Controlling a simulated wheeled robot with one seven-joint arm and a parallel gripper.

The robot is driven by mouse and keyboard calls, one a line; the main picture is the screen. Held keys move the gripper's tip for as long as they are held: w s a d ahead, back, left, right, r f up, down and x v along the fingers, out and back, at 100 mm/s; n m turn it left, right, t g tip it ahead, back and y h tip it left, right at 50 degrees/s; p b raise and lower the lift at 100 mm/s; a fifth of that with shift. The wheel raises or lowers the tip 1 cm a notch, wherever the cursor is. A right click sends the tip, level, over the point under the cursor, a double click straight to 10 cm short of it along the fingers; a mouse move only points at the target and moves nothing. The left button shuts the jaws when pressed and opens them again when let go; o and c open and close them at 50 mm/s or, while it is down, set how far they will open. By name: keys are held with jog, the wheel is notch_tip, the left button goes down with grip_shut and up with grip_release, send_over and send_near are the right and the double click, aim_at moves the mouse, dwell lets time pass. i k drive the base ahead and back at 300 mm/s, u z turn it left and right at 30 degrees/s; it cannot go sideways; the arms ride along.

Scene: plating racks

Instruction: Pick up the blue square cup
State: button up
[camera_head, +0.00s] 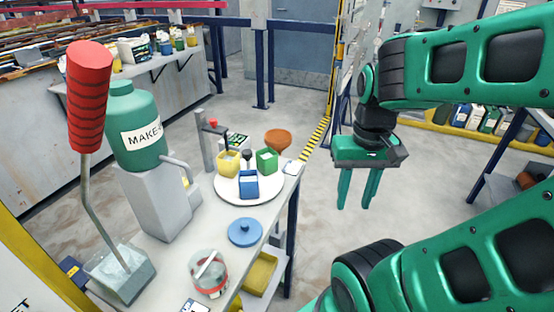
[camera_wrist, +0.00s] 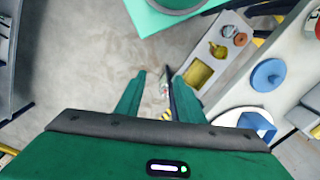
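The blue square cup (camera_head: 248,184) stands upright at the near edge of a white round plate (camera_head: 232,199) on the workbench. A yellow square cup (camera_head: 228,163) and a green square cup (camera_head: 267,161) stand behind it on the same plate. My gripper (camera_head: 356,204) hangs fingers down to the right of the bench, apart from the cups. Its two fingers are spread with nothing between them. In the wrist view my gripper (camera_wrist: 155,82) is open over the floor, and the blue cup (camera_wrist: 257,123) shows at the right, partly cut by my gripper body.
A blue lid (camera_head: 245,231) and a glass jar (camera_head: 209,272) lie nearer on the bench. An orange bowl (camera_head: 278,140) is behind the plate. A green bottle (camera_head: 134,125) and a red-handled tool (camera_head: 89,95) rise at left. Open floor lies right of the bench.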

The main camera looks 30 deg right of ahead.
aim_at(248, 179)
jog(key=u, duration=0.05)
jog(key=k, duration=0.5)
jog(key=z, duration=1.2)
jog(key=i, duration=0.85)
jog(key=u, duration=1.25)
